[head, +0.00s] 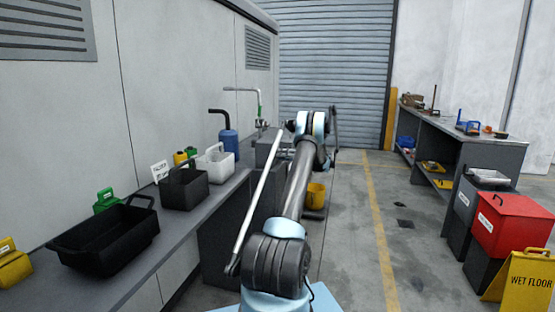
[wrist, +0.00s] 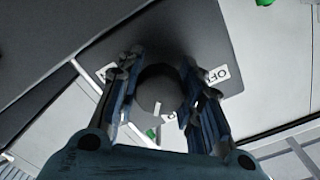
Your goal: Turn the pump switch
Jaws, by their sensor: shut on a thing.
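The pump switch (wrist: 159,84) is a round dark knob on a dark plate (wrist: 185,35) in the wrist view. A white label reading OFF (wrist: 216,75) is to its right. Another label at its left is mostly hidden by a finger. A small white mark shows at the knob's lower edge. My gripper (wrist: 158,95) has one finger on each side of the knob and is shut on it. In the head view my arm reaches forward; the gripper and the switch cannot be made out there.
A bench at left holds a black tray (head: 105,238), a dark box (head: 184,189), a white box (head: 215,162) and a blue container (head: 228,141). A yellow bucket (head: 315,195) stands beyond my arm.

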